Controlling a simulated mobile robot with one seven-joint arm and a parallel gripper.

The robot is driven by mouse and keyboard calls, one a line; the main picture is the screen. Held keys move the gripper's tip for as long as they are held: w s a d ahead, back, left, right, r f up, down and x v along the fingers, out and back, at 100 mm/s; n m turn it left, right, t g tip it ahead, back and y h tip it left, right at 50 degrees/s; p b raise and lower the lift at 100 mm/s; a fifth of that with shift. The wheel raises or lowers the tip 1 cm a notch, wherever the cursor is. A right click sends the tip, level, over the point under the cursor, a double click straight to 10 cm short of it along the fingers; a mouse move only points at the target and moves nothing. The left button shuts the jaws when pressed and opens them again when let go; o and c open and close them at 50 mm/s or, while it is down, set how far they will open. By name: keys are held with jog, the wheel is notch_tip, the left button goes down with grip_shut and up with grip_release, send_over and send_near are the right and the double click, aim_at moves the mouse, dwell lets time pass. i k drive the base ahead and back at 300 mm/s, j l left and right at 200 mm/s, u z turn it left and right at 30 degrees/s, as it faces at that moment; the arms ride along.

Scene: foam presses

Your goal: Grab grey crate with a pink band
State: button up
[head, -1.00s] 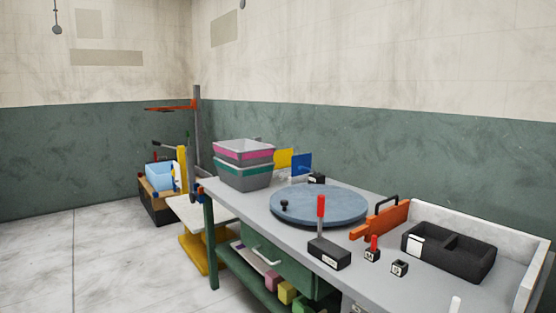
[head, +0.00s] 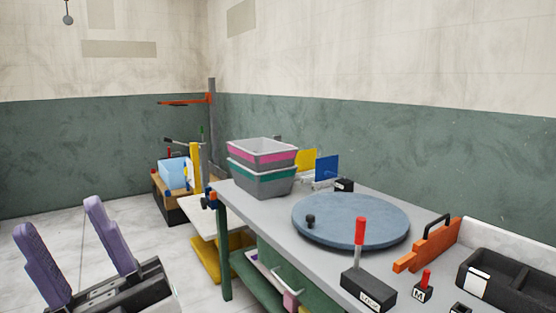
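The grey crate with a pink band (head: 262,155) sits on top of a grey crate with a teal band (head: 262,183). The stack stands at the far left end of the grey workbench (head: 262,216). The top crate looks empty from here, though its floor is hardly visible. My gripper (head: 68,235), with two purple fingers, is at the lower left of the head view. Its fingers are wide apart with nothing between them. It is to the left of the bench and nearer than the crates, well apart from them.
A blue round turntable (head: 350,222) lies right of the crates. Yellow (head: 306,160) and blue (head: 327,168) panels stand behind them. A black block with a red handle (head: 368,289) is at the front edge. An orange fence (head: 428,243) and black tray (head: 510,277) are at right. Floor left is clear.

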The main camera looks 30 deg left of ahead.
aim_at(259, 155)
jog(key=i+j+z, duration=0.1)
jog(key=i+j, duration=0.25)
jog(key=j, duration=0.25)
jog(key=i+j+z, duration=0.15)
jog(key=j, duration=0.15)
jog(key=i+j, duration=0.2)
jog(key=j, duration=0.2)
jog(key=i+j, duration=0.2)
jog(key=j, duration=0.15)
jog(key=i+j, duration=0.2)
jog(key=j, duration=0.2)
jog(key=i+j, duration=0.15)
jog(key=j, duration=0.2)
jog(key=i+j+z, duration=0.1)
jog(key=j, duration=0.3)
jog(key=i+j, duration=0.3)
jog(key=i, duration=0.15)
jog(key=i+j, duration=0.3)
jog(key=i, duration=0.15)
